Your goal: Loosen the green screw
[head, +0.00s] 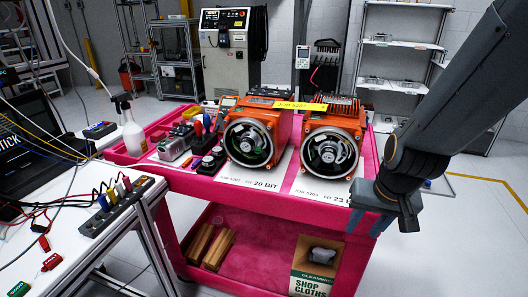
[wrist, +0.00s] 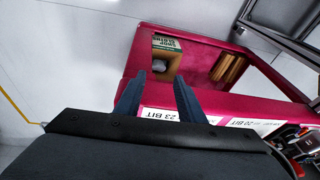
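Two orange servo motors stand side by side on the pink cart (head: 215,184), their round open ends facing me. The left motor (head: 262,118) is by a "20 BIT" card, the right motor (head: 345,122) by a "23 BIT" card. Each opening shows a dark, ringed inside; the green screw is too small to make out. My gripper (head: 368,224) hangs at the cart's front right corner, right of and below the right motor, pointing down. In the wrist view my gripper (wrist: 160,77) has its two fingers apart with nothing between them.
Tools and small parts lie left of the motors. The lower shelf holds a shop cloths box (head: 316,270) and wooden blocks (head: 209,245). A white bench (head: 80,225) with cables stands at left. Floor right of the cart is clear; a shelf rack (head: 400,45) stands behind.

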